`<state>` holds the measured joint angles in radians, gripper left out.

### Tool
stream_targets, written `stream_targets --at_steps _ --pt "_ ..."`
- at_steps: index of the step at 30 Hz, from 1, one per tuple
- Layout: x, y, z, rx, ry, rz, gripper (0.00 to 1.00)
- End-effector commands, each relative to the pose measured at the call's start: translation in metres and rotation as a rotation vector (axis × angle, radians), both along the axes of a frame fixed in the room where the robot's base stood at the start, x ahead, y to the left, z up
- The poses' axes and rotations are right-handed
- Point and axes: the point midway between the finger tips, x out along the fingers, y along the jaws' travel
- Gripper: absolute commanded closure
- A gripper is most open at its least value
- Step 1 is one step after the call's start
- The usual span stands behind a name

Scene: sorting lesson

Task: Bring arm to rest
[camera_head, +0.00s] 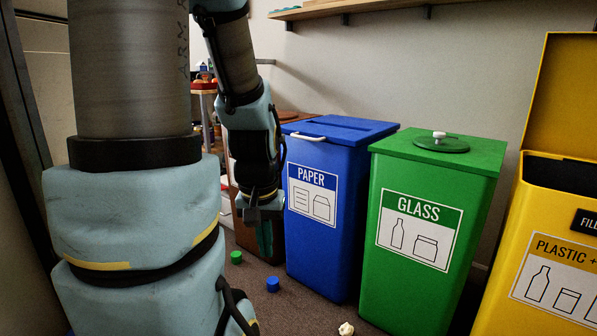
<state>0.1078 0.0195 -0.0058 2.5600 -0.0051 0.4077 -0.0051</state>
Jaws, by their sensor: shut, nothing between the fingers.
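My arm runs down the left side of the camera_head view, with its thick lower links large in front. My gripper (262,212) hangs pointing down, left of the blue PAPER bin (330,250). It is shut and holds nothing. It is apart from the floor and stands in front of a brown box-like thing behind it.
The green GLASS bin (395,290) has its lid on. The yellow PLASTIC bin (570,210) at right has its lid up. A green cap (236,257), a blue cap (272,284) and a crumpled white piece (346,329) lie on the floor. A shelf (370,8) is above.

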Motion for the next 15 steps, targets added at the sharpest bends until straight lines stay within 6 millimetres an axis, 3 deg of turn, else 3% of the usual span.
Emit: stream_targets --at_steps 1,11,15 --pt "-0.005 0.004 0.014 0.003 0.026 0.013 1.00" --pt "-0.003 0.002 0.087 0.002 0.017 0.005 1.00" --pt "-0.003 0.002 0.132 0.002 0.016 0.005 1.00"
